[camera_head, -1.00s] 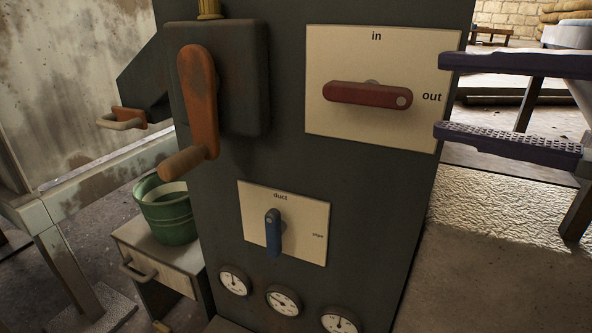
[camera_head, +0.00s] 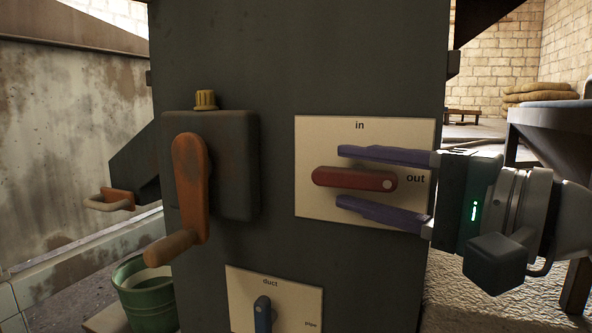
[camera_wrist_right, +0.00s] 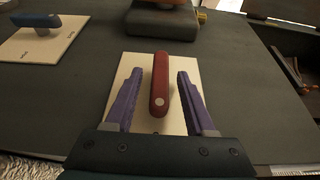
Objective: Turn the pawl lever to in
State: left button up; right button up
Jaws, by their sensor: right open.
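The red pawl lever (camera_head: 352,179) lies level on a cream plate (camera_head: 313,206) marked "in" at the top and "out" at the right. Its end with a pale dot points right, toward "out". My right gripper (camera_head: 340,177) is open, with one purple finger above the lever and one below it. In the right wrist view the lever (camera_wrist_right: 160,85) sits between the two spread fingers (camera_wrist_right: 157,82), with a gap on each side. My left gripper is not in view.
An orange crank (camera_head: 190,185) with a wooden handle sticks out from a dark box (camera_head: 235,165) to the left. Below is a blue lever (camera_head: 263,314) on a plate marked "duct" and "pipe". A green bucket (camera_head: 148,300) stands at lower left.

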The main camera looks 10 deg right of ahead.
jog(key=shift+w+a, duration=0.35)
jog(key=shift+w, duration=0.05)
grip_shut()
dwell(0.4)
